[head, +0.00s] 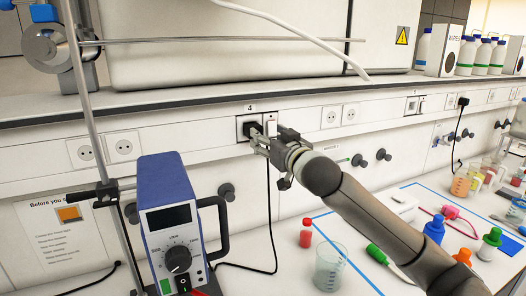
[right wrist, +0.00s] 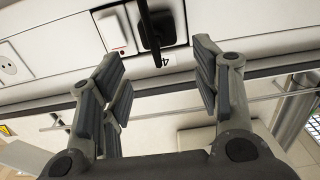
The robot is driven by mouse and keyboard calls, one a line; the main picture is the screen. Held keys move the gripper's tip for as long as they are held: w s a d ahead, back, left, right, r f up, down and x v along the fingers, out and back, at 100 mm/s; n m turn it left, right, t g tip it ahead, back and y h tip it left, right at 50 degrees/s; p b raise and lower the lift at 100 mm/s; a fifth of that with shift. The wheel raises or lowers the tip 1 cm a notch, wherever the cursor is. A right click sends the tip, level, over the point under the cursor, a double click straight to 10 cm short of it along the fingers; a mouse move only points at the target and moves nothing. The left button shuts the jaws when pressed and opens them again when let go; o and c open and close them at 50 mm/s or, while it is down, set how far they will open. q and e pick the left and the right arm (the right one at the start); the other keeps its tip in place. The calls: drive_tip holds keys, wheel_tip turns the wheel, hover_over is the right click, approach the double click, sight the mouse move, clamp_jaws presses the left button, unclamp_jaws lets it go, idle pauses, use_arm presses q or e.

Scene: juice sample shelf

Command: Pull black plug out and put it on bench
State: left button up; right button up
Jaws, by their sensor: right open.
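The black plug (head: 252,129) sits in the wall socket marked 4, with its black cord (head: 268,205) hanging down to the bench. My right gripper (head: 262,141) is right in front of this socket and partly hides it. In the right wrist view the plug (right wrist: 158,30) shows beyond the fingertips, between the two open fingers of the right gripper (right wrist: 158,82). Nothing is held between them. The white bench (head: 293,275) lies below the wall. My left gripper is not in view.
A blue power unit (head: 170,220) stands left of the cord, near a metal stand rod (head: 88,110). A red-capped bottle (head: 306,233), a beaker (head: 329,266) and other labware stand to the right. Another black plug (head: 463,101) is in a socket farther right.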

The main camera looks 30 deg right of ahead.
use_arm(q)
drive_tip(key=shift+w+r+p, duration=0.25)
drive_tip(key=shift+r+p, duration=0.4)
drive_tip(key=shift+p, duration=0.45)
use_arm(e)
drive_tip(key=shift+w+d+f, duration=0.1)
drive_tip(key=shift+w+f, duration=0.15)
drive_tip(key=shift+w, duration=1.45)
drive_tip(key=shift+w+d+f, duration=0.1)
drive_tip(key=shift+w+f, duration=0.15)
drive_tip(key=shift+w, duration=1.4)
drive_tip(key=shift+w+d+f, duration=0.1)
drive_tip(key=shift+w+f, duration=0.15)
drive_tip(key=shift+w, duration=1.45)
drive_tip(key=c, duration=1.1)
drive_tip(key=shift+f, duration=0.2)
drive_tip(key=shift+s, duration=0.1)
